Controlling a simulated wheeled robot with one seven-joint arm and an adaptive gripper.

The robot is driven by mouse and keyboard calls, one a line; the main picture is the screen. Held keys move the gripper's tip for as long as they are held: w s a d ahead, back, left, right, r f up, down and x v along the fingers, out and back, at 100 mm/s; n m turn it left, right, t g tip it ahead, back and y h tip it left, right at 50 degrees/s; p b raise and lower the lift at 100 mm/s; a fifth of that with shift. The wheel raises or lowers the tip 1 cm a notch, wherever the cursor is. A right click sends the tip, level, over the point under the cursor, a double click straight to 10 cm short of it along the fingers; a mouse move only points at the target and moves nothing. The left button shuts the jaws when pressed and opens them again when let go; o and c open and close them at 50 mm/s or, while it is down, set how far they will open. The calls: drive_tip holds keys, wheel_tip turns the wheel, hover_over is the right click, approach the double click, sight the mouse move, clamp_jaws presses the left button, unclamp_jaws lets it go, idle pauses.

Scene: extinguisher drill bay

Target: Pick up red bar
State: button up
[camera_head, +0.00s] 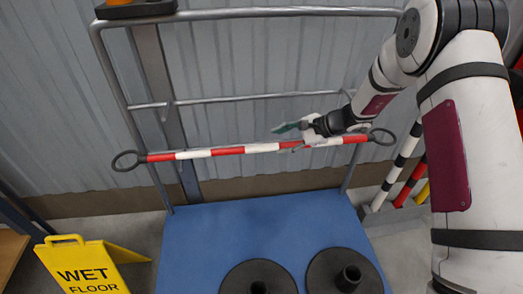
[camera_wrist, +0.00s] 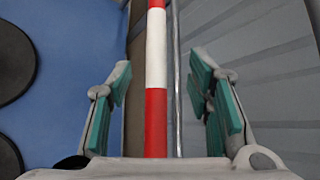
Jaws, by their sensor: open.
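The red bar (camera_head: 228,151) has red and white bands and a black loop at each end. It spans level across the head view, in front of a grey metal rail frame. My gripper (camera_head: 288,138) is at the bar, right of its middle, with the fingers pointing left in the head view. In the wrist view the bar (camera_wrist: 156,115) runs lengthwise between the two open, teal-padded fingers of my gripper (camera_wrist: 160,92). There is a visible gap on each side, and neither pad touches the bar there. Part of the bar is hidden by my gripper in the head view.
A blue platform (camera_head: 225,230) lies below with two black round bases (camera_head: 258,275). A yellow wet floor sign (camera_head: 75,262) stands at lower left. Striped poles (camera_head: 400,165) stand at right. A corrugated wall (camera_head: 240,60) is behind the frame's rails (camera_head: 250,96).

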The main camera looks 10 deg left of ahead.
sight(266, 147)
drive_tip(key=b+x, duration=0.1)
drive_tip(key=x, duration=0.5)
drive_tip(key=shift+s+d+f+b, duration=0.2)
drive_tip(key=shift+f+b, duration=0.1)
drive_tip(key=shift+b, duration=0.05)
drive_tip(key=shift+w+a+f, duration=0.15)
drive_tip(key=shift+a+f, duration=0.1)
drive_tip(key=shift+a, duration=0.15)
drive_tip(key=shift+r, duration=0.1)
clamp_jaws()
